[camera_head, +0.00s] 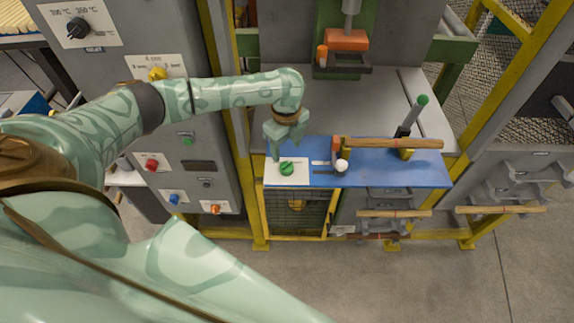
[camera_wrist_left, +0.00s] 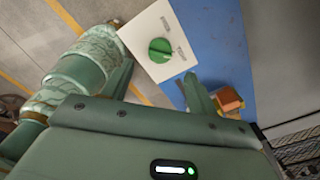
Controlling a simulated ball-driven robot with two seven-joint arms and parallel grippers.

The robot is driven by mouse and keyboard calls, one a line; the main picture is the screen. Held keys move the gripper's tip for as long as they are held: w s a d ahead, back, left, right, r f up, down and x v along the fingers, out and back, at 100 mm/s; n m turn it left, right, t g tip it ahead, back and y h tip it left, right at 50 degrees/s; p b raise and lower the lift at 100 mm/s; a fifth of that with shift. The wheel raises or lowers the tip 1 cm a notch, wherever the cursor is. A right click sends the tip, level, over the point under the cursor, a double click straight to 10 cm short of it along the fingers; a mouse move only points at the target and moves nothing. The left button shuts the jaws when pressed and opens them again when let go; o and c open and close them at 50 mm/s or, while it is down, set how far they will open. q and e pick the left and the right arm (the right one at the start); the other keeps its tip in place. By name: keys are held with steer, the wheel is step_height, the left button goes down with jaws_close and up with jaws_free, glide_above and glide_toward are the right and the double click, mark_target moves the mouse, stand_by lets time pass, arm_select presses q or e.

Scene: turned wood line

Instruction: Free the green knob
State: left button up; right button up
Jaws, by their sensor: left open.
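The green knob (camera_head: 287,169) is round and sits on a white plate (camera_head: 301,180) at the left end of the blue panel (camera_head: 370,178). It also shows in the left wrist view (camera_wrist_left: 160,50) with a raised grip bar across its face and dark marks beside it on the plate. My left gripper (camera_head: 286,151) is open and empty, pointing down just behind the knob in the head view. In the left wrist view the knob appears beyond the fingers, with no contact visible. My right gripper is not in view.
Right of the knob are a white ball-ended lever (camera_head: 341,166), a wooden bar (camera_head: 392,143) and a green-tipped lever (camera_head: 414,115). The grey cabinet (camera_head: 190,130) with buttons stands left. An orange-headed press (camera_head: 346,40) is behind. Yellow frame posts (camera_head: 226,80) flank the bench.

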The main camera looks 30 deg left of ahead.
mark_target(287, 164)
arm_select(q)
step_height(287, 164, down, 8)
steer(key=shift+r+b, duration=0.1)
steer(key=shift+b, duration=0.8)
steer(key=c, duration=1)
